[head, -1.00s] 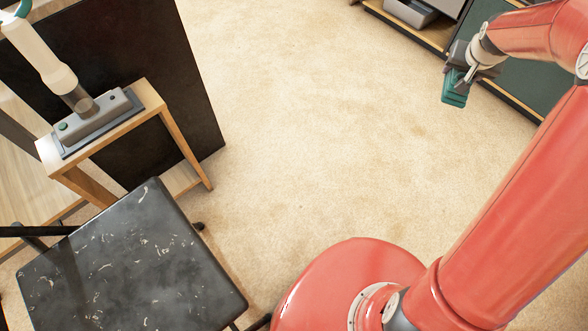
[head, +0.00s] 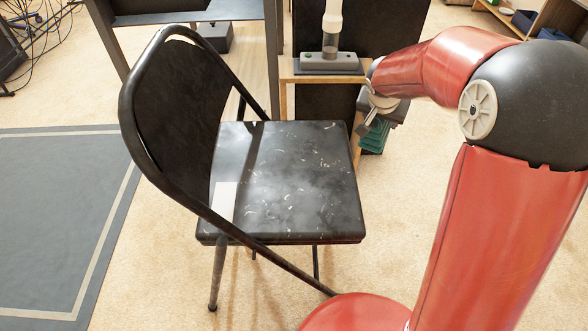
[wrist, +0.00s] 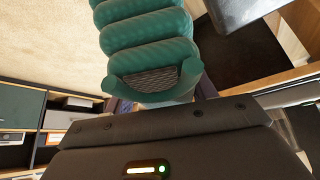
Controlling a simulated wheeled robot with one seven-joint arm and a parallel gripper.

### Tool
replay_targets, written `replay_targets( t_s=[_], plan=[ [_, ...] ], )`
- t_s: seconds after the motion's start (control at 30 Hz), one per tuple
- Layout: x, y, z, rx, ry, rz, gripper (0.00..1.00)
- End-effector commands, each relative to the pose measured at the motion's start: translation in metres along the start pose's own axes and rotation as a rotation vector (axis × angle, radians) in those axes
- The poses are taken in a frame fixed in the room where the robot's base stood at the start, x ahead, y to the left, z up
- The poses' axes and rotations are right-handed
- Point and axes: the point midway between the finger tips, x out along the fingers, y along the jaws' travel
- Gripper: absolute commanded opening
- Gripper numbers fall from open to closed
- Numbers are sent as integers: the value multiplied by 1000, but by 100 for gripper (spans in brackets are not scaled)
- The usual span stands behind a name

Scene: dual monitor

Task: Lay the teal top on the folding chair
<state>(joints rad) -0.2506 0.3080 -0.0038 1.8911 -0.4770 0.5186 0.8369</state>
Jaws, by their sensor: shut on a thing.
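The teal top (head: 375,135) is a small ribbed, folded-looking piece held in my gripper (head: 368,122). It fills the upper middle of the wrist view (wrist: 150,45), with its near end at the jaws. My gripper is shut on it; the fingertips are mostly hidden. The folding chair (head: 285,185) is black with a scuffed seat and a looped backrest on its left. It stands left of my gripper in the head view. The teal top hangs just beyond the seat's right edge, apart from it as far as I can see. The seat is bare except for a pale patch at its left.
A small wooden stand (head: 345,78) with a grey device (head: 330,62) is behind the chair, close to my gripper. A dark panel rises behind it. A grey mat (head: 60,220) lies on the left. Open carpet lies right of the chair.

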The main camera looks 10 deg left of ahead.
Motion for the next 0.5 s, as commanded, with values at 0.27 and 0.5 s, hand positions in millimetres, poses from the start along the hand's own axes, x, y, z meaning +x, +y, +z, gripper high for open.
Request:
replay_targets(
  t_s=[0.27,0.5],
  plan=[
    [-112,-71,63,348,5,197,30],
    [-230,-92,120,760,0,428,30]
  ],
)
